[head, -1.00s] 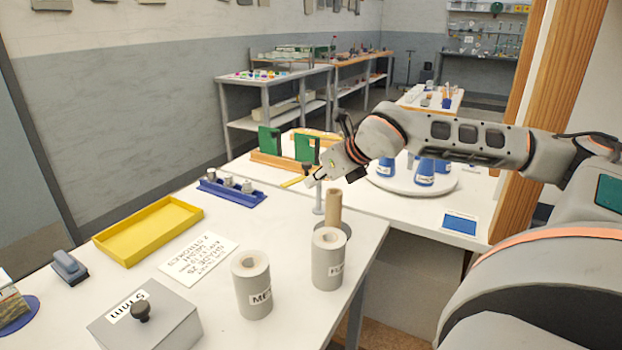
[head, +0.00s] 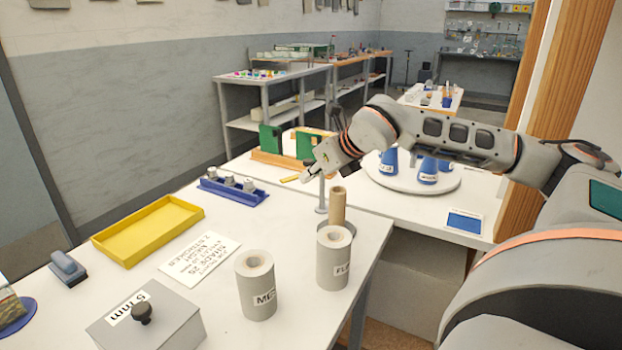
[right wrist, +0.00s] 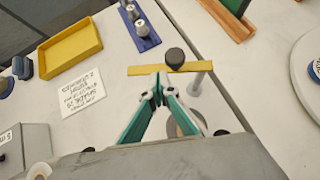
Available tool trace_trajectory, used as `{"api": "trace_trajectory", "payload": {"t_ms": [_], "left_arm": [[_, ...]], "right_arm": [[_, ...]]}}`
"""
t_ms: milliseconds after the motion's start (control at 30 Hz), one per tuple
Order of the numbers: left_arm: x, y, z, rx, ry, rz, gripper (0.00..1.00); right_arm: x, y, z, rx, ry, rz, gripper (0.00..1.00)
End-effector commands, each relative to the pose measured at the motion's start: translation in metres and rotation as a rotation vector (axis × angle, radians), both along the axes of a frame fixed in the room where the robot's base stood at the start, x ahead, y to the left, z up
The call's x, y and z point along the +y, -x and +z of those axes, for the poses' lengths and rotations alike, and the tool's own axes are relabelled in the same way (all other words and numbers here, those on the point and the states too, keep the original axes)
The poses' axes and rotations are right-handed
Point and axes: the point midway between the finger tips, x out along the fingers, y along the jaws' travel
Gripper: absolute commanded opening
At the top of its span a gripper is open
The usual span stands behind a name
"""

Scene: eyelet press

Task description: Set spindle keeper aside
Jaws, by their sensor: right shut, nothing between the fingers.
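A flat yellow bar with a dark round knob, which looks like the spindle keeper (right wrist: 190,67), lies across the right wrist view just beyond my fingertips. Its left end also shows in the head view (head: 289,179), the rest hidden by my gripper. A slim grey post (right wrist: 197,84) stands under its right part. My right gripper (right wrist: 160,79) is shut and empty, its tips close to the bar near the knob; I cannot tell whether they touch. In the head view my right gripper (head: 307,174) hangs above the bench beside the post. My left gripper is out of view.
A brown core (head: 338,206) stands by the post. Labelled grey rolls (head: 256,293) stand in front. A yellow tray (head: 150,230), a blue rack (head: 232,193) and a printed card (head: 200,258) lie left. A round turntable (head: 395,182) with blue cones stands right. Open bench lies around the card.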

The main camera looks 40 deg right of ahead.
Motion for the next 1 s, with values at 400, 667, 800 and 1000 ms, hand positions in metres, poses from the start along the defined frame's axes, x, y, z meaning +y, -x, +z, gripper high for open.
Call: {"api": "trace_trajectory", "payload": {"t_ms": [400, 667, 800, 1000], "left_arm": [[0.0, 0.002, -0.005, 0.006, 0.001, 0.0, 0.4], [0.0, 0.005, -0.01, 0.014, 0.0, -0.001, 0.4], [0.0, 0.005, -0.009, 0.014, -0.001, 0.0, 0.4], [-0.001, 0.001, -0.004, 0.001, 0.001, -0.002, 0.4]], "right_arm": [[-0.006, 0.009, -0.001, 0.001, 0.003, -0.001, 0.0], [-0.008, 0.014, 0.0, 0.0, 0.001, -0.001, 0.0], [-0.008, 0.014, 0.001, -0.001, 0.0, 0.0, 0.0], [-0.011, 0.012, -0.001, 0.001, 0.001, 0.002, 0.0]]}}
